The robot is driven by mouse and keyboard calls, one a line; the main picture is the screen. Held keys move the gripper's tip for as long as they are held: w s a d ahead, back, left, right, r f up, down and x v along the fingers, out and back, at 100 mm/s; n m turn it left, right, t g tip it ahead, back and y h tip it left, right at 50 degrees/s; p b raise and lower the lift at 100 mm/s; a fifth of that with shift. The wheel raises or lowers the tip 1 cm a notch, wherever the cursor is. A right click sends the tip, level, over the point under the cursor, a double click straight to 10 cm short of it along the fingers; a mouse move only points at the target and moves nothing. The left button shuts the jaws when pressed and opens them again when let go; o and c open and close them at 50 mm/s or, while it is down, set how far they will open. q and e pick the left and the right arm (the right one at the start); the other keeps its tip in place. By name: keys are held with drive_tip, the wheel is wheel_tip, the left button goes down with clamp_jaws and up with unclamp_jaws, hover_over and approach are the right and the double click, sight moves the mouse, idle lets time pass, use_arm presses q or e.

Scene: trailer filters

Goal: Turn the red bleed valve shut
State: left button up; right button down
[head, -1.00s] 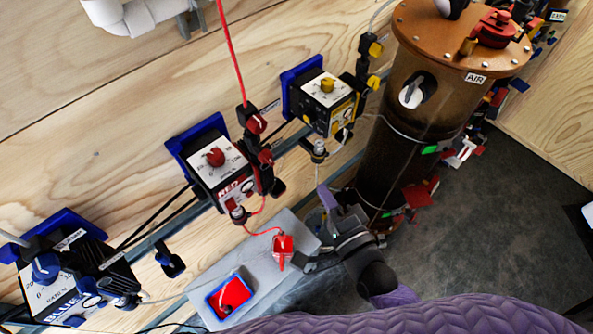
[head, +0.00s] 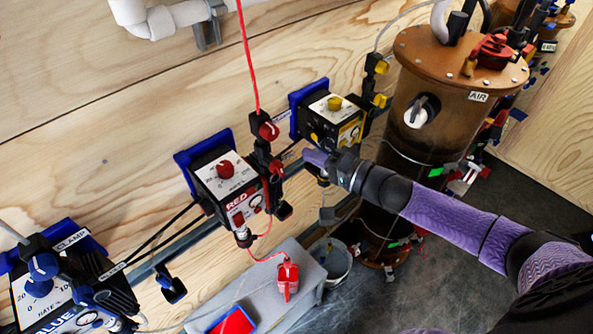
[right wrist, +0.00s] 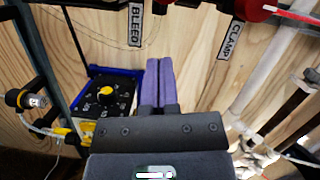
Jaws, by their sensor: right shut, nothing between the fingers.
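The red bleed valve is the lower red knob (head: 276,167) on the black fitting beside the RED pump box in the head view. In the right wrist view, a red part (right wrist: 172,8) shows at the top edge beside the BLEED label (right wrist: 135,24). My right gripper (head: 312,158) is just right of the valve, apart from it. In the right wrist view its two purple fingers (right wrist: 158,82) are pressed together, empty, and point toward the wooden wall. The valve's handle angle is hard to tell. My left gripper is not in view.
A second red valve (head: 268,130) sits just above, by the CLAMP label (right wrist: 230,40). The yellow pump box (head: 330,122) is close above my right gripper. The brown AIR tank (head: 425,140) stands at right.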

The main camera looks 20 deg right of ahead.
sight(278, 169)
drive_tip(key=a, duration=0.2)
drive_tip(key=s+a+f+p, duration=0.1)
drive_tip(key=shift+a, duration=0.4)
drive_tip(key=shift+s, duration=0.1)
drive_tip(key=shift+s+a+f+m+t, duration=0.1)
drive_tip(key=shift+a+f+m+t, duration=0.1)
drive_tip(key=shift+m, duration=0.6)
drive_tip(key=shift+s+a+f+m+t, duration=0.1)
drive_tip(key=shift+a+f+m+t, duration=0.1)
drive_tip(key=shift+m, duration=0.6)
